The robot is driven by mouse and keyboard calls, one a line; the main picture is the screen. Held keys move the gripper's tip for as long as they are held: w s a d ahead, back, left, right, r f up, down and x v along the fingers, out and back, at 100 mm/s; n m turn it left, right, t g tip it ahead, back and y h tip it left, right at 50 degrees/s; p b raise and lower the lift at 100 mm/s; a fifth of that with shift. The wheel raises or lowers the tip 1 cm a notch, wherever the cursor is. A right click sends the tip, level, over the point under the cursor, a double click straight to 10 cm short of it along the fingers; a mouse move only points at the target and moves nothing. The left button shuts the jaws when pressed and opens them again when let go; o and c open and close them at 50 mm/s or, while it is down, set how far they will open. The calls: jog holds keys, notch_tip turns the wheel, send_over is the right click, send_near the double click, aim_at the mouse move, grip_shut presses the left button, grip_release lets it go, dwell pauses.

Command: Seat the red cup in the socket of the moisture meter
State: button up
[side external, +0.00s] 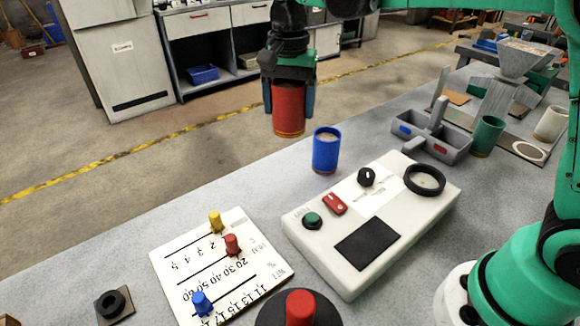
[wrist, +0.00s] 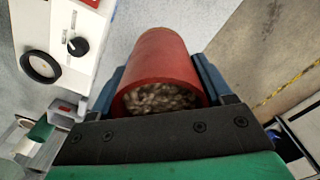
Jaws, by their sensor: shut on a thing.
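The red cup (side external: 289,108) is held upright in my gripper (side external: 288,100), above the bench's far edge. In the wrist view the red cup (wrist: 162,65) sits between both blue-grey fingers of my gripper (wrist: 160,90), and pale grain shows inside it. The white moisture meter (side external: 325,262) lies on the bench to the right and nearer the camera, apart from the cup. Its round black-rimmed socket (side external: 425,180) is at its far right end and looks empty. The socket also shows in the wrist view (wrist: 40,67).
A blue cup (side external: 326,152) with grain stands behind the meter. A grey divided tray (side external: 455,142), a green cup (side external: 487,136) and a white cup (side external: 551,123) stand at the right. A peg board (side external: 180,262) lies front left. The bench between blue cup and tray is clear.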

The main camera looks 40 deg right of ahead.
notch_tip(320, 180, up, 6)
jog(key=shift+f, duration=0.2)
jog(key=shift+s+d+r, duration=0.1)
jog(key=shift+d+r, duration=0.1)
jog(key=shift+d, duration=0.05)
jog(key=s+d+f+m, duration=0.3)
jog(key=s+d, duration=0.3)
jog(key=d, duration=0.5)
jog(key=shift+s+d+f+m, duration=0.5)
jog(key=shift+s+d+f, duration=0.5)
jog(key=shift+s+f, duration=0.8)
jog(key=shift+s+d+f+m, duration=0.5)
jog(key=shift+s+d+f, duration=0.65)
jog(key=shift+s, duration=1)
jog(key=shift+s+d+f+m, duration=0.5)
jog(key=shift+s+d+f, duration=0.3)
jog(key=shift+s+f, duration=1.1)
jog(key=shift+f, duration=1.15)
jog(key=o, duration=1.2)
jog(key=shift+r, duration=0.1)
